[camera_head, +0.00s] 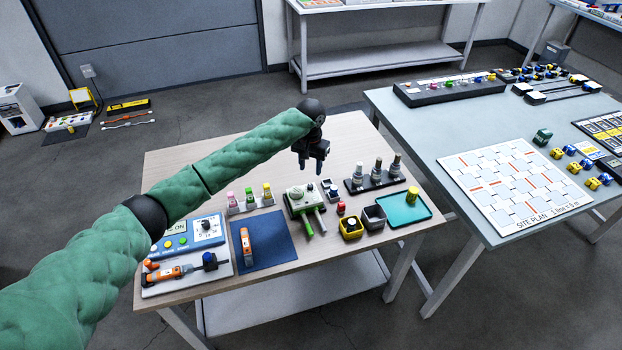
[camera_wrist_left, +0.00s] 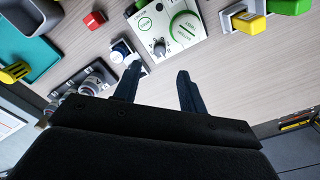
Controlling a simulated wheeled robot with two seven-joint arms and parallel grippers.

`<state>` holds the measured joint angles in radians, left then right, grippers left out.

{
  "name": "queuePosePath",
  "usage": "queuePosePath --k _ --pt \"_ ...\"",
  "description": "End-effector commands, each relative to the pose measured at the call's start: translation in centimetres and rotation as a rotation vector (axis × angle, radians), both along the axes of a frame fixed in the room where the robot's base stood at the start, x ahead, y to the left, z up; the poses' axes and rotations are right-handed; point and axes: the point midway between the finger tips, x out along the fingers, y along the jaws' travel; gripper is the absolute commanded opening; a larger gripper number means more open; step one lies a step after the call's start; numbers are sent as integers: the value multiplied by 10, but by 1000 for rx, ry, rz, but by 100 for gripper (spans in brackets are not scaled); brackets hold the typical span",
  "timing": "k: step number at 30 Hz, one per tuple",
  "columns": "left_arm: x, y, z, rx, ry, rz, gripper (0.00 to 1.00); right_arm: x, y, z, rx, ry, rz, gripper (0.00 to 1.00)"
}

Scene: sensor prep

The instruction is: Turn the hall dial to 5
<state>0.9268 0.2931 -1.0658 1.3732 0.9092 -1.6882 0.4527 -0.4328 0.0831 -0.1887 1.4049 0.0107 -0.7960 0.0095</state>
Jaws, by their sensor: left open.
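A pale green-and-white box (camera_head: 303,197) stands near the middle of the wooden table. In the left wrist view it carries a large green dial (camera_wrist_left: 185,26) and a small grey knob (camera_wrist_left: 159,47). Its markings are too small to read. A blue panel with a white dial face (camera_head: 207,228) sits at the table's left. I cannot tell which is the hall dial. My left gripper (camera_head: 311,168) is open and empty, pointing down above the table behind the green-and-white box. Its fingers (camera_wrist_left: 157,84) are apart and touch nothing visible. My right gripper is out of view.
A small white-and-dark module (camera_head: 331,189) and a rack of bottles (camera_head: 376,177) stand right of the box. Coloured tubes (camera_head: 249,199) stand left of it. A yellow bin (camera_head: 351,228) and teal tray (camera_head: 402,213) are at the right. The table behind the box is clear.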

Motion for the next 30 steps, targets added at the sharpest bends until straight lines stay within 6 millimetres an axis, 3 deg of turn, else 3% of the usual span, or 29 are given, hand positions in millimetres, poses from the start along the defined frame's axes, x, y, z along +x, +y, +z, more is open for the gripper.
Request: queuePosePath --k 3,6,18,30 --pt "0 1 -8 2 2 2 42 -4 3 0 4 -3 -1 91" --pt "-1 0 -20 1 3 1 42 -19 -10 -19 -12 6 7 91" --pt "-1 0 -69 1 2 0 42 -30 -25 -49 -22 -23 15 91" --pt "0 0 -77 0 0 0 42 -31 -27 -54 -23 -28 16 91"
